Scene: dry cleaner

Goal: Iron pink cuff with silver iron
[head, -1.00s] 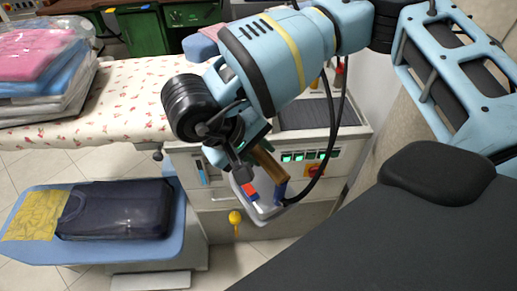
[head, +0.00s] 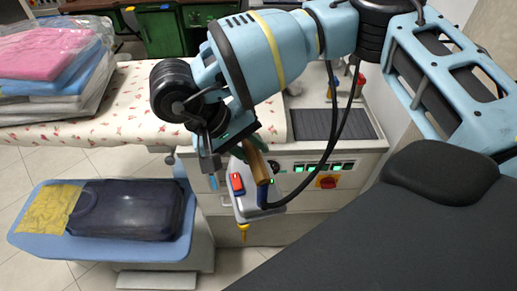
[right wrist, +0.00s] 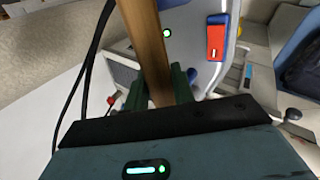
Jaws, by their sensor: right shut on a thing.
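The silver iron (head: 244,207) has a brown wooden handle (head: 257,163) and a red switch. It hangs in the air in front of the white cabinet. My right gripper (head: 250,152) is shut on the handle. In the right wrist view the handle runs between the two dark green fingers of the gripper (right wrist: 158,92), with part of the silver iron's body (right wrist: 193,42) beyond. I cannot make out a pink cuff now; my right arm covers the area behind it. My left gripper is not in view.
A floral ironing board (head: 130,90) carries plastic-wrapped clothes (head: 50,60) with a pink one on top. A blue board (head: 110,253) at lower left holds dark folded clothing (head: 130,210) and a yellow cloth (head: 50,209). The white cabinet (head: 345,143) has lit green switches and a dark ribbed top.

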